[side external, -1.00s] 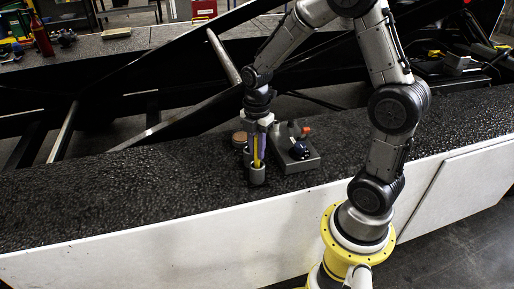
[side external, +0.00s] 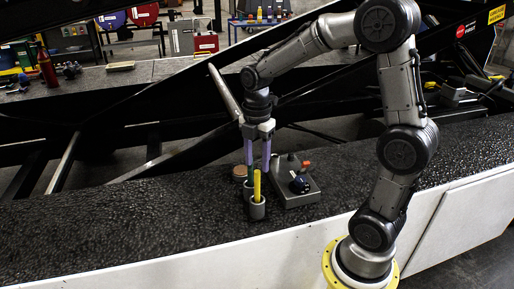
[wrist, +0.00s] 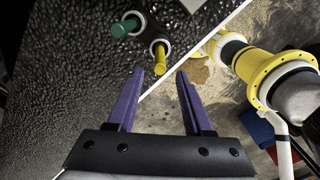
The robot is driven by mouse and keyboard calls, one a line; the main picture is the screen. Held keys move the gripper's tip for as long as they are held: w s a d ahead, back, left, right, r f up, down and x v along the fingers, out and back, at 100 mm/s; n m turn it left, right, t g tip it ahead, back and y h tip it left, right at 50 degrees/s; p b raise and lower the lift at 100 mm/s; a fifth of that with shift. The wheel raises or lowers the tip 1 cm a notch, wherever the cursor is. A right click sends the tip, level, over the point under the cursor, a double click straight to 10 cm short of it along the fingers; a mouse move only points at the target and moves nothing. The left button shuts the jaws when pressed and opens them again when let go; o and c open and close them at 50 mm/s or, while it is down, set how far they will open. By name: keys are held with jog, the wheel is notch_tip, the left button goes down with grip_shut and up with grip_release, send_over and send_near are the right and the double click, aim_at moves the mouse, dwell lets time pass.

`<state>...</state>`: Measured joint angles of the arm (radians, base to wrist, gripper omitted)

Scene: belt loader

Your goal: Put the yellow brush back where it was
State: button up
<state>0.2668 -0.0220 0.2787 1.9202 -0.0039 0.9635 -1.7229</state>
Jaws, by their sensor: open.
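The yellow brush (side external: 257,184) stands upright in a small grey cup (side external: 257,210) on the dark belt. It also shows in the wrist view (wrist: 160,55), from above, inside the round cup. My gripper (side external: 258,168) has purple fingers, is open and empty, and is above and just behind the brush in the side view. In the wrist view the spread fingers (wrist: 170,72) are apart from the brush, which lies beyond their tips.
A second cup with a green handle (wrist: 125,28) stands beside the brush's cup. A grey control box (side external: 296,186) with a dark knob is close on the right. A round brown piece (side external: 240,171) lies behind left. The belt (side external: 130,220) is clear on the left.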

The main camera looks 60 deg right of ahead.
notch_tip(320, 180, up, 4)
jog(key=shift+r, duration=0.1)
jog(key=s+a+r+m+t, duration=0.1)
jog(key=s+a+m+t, duration=0.1)
jog(key=s+a+m, duration=0.2)
jog(key=s+a+r+m+t, duration=0.2)
jog(key=s+a+m+t, duration=0.1)
jog(key=s+m, duration=0.8)
jog(key=shift+a+r+m+t, duration=0.3)
jog(key=shift+a+m, duration=0.55)
jog(key=shift+m, duration=0.05)
